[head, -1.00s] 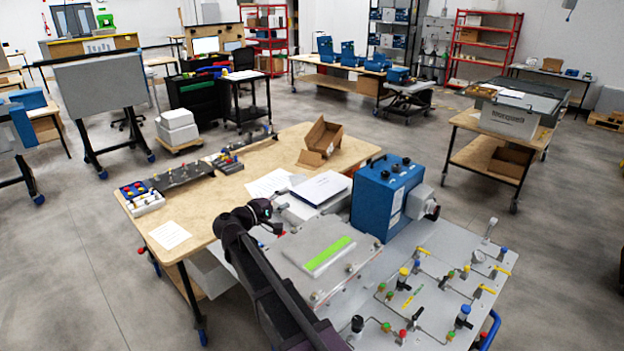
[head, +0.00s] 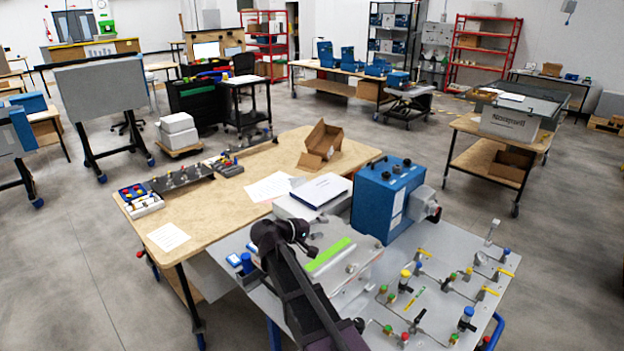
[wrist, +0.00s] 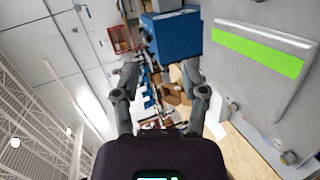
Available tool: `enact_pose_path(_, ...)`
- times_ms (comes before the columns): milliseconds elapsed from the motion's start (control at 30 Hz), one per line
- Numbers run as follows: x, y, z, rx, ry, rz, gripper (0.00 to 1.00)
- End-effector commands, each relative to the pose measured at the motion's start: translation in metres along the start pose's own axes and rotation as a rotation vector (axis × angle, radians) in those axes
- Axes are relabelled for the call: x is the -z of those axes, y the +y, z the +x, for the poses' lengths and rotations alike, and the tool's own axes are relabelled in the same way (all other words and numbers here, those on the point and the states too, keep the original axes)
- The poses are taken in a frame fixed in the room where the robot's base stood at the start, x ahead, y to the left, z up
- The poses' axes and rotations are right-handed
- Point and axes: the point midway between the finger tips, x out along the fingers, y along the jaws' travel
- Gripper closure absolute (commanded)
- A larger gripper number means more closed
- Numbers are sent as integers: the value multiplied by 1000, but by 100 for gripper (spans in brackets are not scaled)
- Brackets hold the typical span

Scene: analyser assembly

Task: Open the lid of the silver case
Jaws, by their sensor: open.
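The silver case (head: 352,282) lies on the grey panel in the head view, with a bright green strip on its flat top. Its lid looks shut. My arm covers the left part of the case. In the wrist view the case's silver face (wrist: 290,85) with the green strip fills the right side, and small round fittings show along its near edge. My gripper (wrist: 162,75) is open, with its two fingers apart and nothing between them. In the head view my gripper (head: 285,234) is at the case's upper left; its fingertips are hard to make out and contact cannot be told.
A blue box with knobs (head: 388,195) stands just behind the case. Small valves and tubing (head: 440,290) cover the panel to the right. A white box with papers (head: 315,195) stands behind my gripper. A wooden table (head: 215,205) with an open carton (head: 320,143) lies beyond.

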Motion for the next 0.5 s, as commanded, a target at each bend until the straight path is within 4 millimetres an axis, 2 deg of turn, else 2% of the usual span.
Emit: enact_pose_path(500, -53, -36, 40, 183, -87, 57, 45)
